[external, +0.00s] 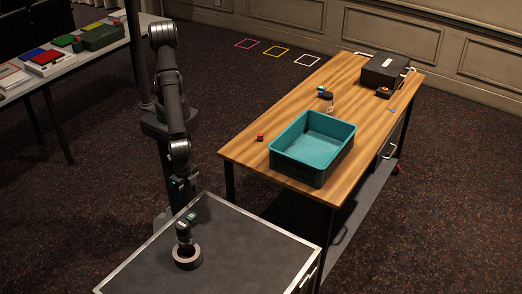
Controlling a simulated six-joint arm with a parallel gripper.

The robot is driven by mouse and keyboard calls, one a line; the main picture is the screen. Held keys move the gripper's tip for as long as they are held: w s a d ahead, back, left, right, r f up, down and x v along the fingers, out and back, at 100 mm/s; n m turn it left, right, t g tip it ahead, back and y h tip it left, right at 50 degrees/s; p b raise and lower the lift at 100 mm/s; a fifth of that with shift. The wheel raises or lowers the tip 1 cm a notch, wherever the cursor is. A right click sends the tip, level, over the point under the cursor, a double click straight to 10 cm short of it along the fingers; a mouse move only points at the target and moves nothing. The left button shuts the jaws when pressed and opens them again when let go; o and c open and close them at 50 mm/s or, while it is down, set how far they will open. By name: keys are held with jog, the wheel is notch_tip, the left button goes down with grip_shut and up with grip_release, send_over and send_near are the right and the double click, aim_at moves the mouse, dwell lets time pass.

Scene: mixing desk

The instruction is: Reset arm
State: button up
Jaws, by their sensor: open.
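My arm stands at the left in the external view, folded with its links hanging down in front of its column. My gripper (188,197) is at its lower end, above the back left part of a grey-topped table (250,250). It is small and dark here, and its jaws appear open and empty. A small green object (191,217) shows just below it; I cannot tell whether they touch. A dark upright object (184,233) and a dark ring-shaped object (187,263) are nearer the front of that table.
A wooden table (250,155) to the right bears a teal bin (313,147), which looks empty, a small red object (260,137), small items and a black box (383,69). Another table (35,82) at far left holds coloured items. Dark carpet lies between the tables.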

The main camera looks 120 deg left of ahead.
aim_at(191, 216)
notch_tip(191, 216, down, 12)
jog(key=shift+f, duration=0.15)
jog(key=shift+r, duration=0.8)
